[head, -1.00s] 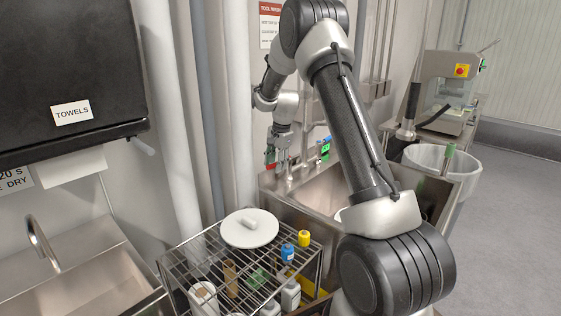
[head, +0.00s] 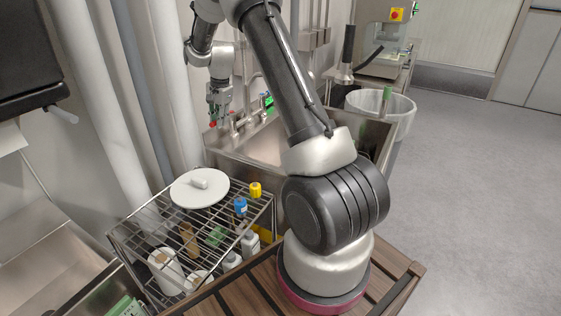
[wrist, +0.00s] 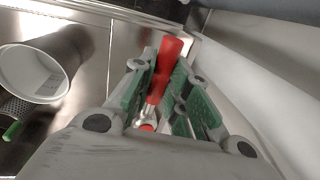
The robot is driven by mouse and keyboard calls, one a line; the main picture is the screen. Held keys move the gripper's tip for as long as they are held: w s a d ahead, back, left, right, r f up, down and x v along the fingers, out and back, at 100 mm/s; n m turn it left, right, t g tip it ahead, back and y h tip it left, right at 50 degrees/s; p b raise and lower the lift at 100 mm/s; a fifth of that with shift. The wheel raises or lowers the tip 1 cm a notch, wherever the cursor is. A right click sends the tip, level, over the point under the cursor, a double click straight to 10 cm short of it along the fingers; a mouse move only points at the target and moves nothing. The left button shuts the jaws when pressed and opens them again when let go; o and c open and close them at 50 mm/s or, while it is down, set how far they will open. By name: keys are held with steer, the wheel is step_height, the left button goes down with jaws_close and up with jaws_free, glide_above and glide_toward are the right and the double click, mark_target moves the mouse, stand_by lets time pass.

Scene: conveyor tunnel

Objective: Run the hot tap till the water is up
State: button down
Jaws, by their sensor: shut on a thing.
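The hot tap's red lever (wrist: 166,68) lies between the green finger pads of my gripper (wrist: 160,88) in the wrist view. The gripper is shut on it. In the head view my gripper (head: 217,112) is at the left end of the sink's back edge, with a bit of the red lever (head: 212,124) showing below it. The tap's metal body (head: 238,121) stands beside the gripper. The steel sink (head: 262,146) lies to the right, its inside partly hidden by my arm. I cannot make out any water.
A wire rack (head: 150,232) with a white plate (head: 199,188) and several bottles stands in front left. A lined white bin (head: 385,108) stands right of the sink. In the wrist view a white round vessel (wrist: 42,72) is at left. Floor at right is clear.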

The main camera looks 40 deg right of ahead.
stand_by(0.4)
steer(key=s+n, duration=0.1)
steer(key=n, duration=0.1)
steer(key=s+d+n, duration=0.1)
steer(key=n, duration=0.1)
steer(key=s+d+n, duration=0.1)
steer(key=shift+d+n+g+y, duration=0.2)
steer(key=shift+n+g+y, duration=0.1)
steer(key=shift+n+y, duration=0.1)
steer(key=d+n, duration=0.1)
steer(key=n, duration=0.2)
steer(key=s+d+n+g, duration=0.1)
steer(key=d+n, duration=0.1)
steer(key=shift+s+d+n+y, duration=0.15)
steer(key=shift+d+n+y, duration=0.15)
steer(key=shift+n, duration=0.1)
